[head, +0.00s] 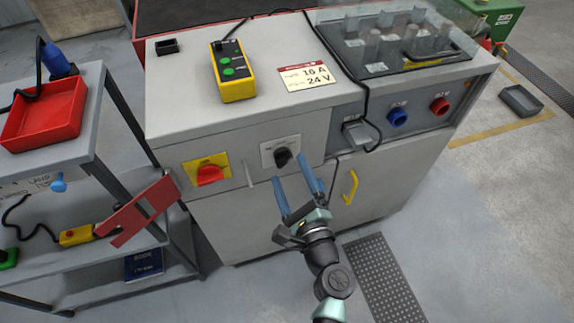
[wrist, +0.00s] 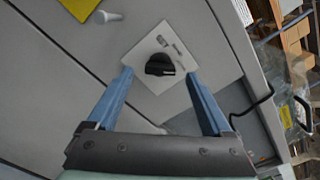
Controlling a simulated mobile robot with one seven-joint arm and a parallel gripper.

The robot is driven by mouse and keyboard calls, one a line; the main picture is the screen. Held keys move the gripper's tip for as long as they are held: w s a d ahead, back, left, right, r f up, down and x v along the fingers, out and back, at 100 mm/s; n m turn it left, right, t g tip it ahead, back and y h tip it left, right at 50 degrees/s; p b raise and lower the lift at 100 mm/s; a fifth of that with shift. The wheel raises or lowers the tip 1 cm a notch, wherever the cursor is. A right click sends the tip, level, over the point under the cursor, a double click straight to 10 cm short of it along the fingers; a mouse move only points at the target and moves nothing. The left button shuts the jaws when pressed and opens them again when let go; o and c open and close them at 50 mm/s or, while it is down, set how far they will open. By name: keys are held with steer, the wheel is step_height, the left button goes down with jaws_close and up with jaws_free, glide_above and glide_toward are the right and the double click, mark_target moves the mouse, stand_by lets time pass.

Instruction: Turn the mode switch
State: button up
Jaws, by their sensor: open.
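The mode switch (head: 283,157) is a black knob on a pale square plate on the front of the grey cabinet. In the wrist view the black knob (wrist: 159,65) lies ahead of my gripper, between the lines of its two fingers. My gripper (head: 295,181) has two blue fingers and is open and empty. In the wrist view its fingers (wrist: 158,78) are spread wide with the knob showing between them near the tips. I cannot tell how far the tips are from the plate.
A red rotary switch on a yellow plate (head: 209,174) sits left of the mode switch. A yellow handle (head: 350,187) is to the lower right. A black cable (head: 366,110) hangs down the cabinet front at right. A grey cart (head: 98,150) with a red tray (head: 45,112) stands at left.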

mark_target(283, 158)
steer(key=shift+x, duration=1.25)
jaws_close()
